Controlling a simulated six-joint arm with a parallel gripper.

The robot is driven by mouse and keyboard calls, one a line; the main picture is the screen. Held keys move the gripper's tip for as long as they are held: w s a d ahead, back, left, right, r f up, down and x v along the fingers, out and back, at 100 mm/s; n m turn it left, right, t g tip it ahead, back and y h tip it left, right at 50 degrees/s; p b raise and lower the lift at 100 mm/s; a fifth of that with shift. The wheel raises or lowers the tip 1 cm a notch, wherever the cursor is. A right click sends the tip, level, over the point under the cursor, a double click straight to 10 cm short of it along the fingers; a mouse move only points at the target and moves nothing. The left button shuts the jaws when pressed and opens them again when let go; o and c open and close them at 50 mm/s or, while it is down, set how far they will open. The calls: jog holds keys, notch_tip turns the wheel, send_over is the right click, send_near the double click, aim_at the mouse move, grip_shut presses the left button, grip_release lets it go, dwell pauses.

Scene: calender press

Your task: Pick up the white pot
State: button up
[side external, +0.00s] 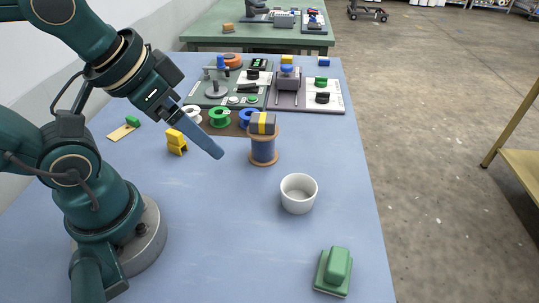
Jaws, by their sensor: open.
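A white pot (298,195) stands upright on the blue table, right of the middle. It is round and open at the top, and it looks empty. My gripper (214,150) is above the table, up and to the left of the pot and apart from it. From this side only one long blue-grey finger shows clearly, pointing down and to the right. The gripper is open and holds nothing that I can see.
A wooden spool (262,150) with blue winding and a grey-yellow block on top stands just behind the pot. A green block (334,271) lies in front, near the right edge. A yellow piece (176,142) and coloured reels (219,117) are further back. The table around the pot is clear.

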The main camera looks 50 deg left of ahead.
jog(key=shift+o, duration=0.6)
notch_tip(320, 180, up, 5)
jog(key=n+g+h, duration=0.1)
jog(key=n+h, duration=1)
jog(key=n, duration=1.1)
send_over(312, 197)
jog(key=s+a, duration=0.1)
jog(key=a, duration=0.4)
jog(key=shift+n, duration=0.3)
notch_tip(312, 197, down, 18)
jog(key=shift+r, duration=0.2)
jog(key=shift+w+d+f, duration=0.1)
jog(key=shift+f, duration=0.35)
jog(key=shift+x, duration=2.5)
jog(key=shift+r, duration=0.1)
